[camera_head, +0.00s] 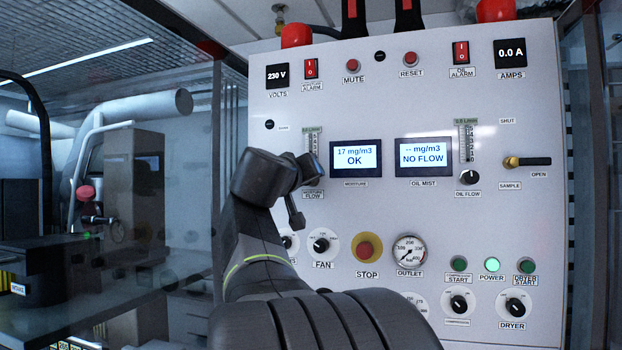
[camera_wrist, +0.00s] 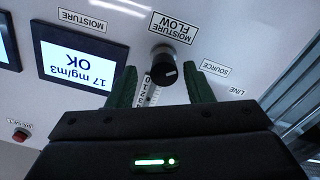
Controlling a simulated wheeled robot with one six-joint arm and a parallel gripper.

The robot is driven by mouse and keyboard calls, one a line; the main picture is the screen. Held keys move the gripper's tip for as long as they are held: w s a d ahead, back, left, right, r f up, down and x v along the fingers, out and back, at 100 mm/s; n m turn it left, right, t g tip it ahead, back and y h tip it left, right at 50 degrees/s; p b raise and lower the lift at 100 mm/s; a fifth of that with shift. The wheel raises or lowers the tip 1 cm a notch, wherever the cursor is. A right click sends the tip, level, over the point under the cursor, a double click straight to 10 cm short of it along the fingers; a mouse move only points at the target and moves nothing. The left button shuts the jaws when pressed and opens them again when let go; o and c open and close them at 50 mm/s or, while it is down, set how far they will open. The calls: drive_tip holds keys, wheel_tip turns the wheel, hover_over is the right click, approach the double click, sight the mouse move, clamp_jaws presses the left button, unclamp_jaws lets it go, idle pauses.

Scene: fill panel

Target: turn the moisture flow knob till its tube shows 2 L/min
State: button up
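The black moisture flow knob (camera_wrist: 165,70) stands out from the white panel under its label in the wrist view, which shows the panel upside down. My gripper (camera_wrist: 161,77) is open, with one green finger on each side of the knob and a gap visible on both sides. The moisture flow tube (camera_wrist: 146,92) shows only in part beyond the knob, and its level is not readable. In the head view the tube (camera_head: 315,142) is partly visible, while my arm hides the knob and my fingers.
The moisture display (camera_head: 355,158) reads 17 mg/m3 OK. The oil mist display (camera_head: 423,157) reads NO FLOW. The oil flow knob (camera_head: 469,177), fan knob (camera_head: 321,245) and red stop button (camera_head: 365,249) stand out from the panel nearby.

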drive_tip(key=b+v, duration=0.3)
drive_tip(key=v, duration=1)
drive_tip(key=shift+s+b, duration=0.3)
drive_tip(key=shift+b, duration=0.1)
drive_tip(key=shift+a+r, duration=0.1)
drive_tip(key=shift+a, duration=0.1)
drive_tip(key=shift+w, duration=0.1)
drive_tip(key=p+x, duration=0.4)
drive_tip(key=x, duration=0.9)
drive_tip(key=shift+w+d+f, duration=0.2)
drive_tip(key=shift+w+f, duration=0.05)
drive_tip(key=shift+w, duration=0.1)
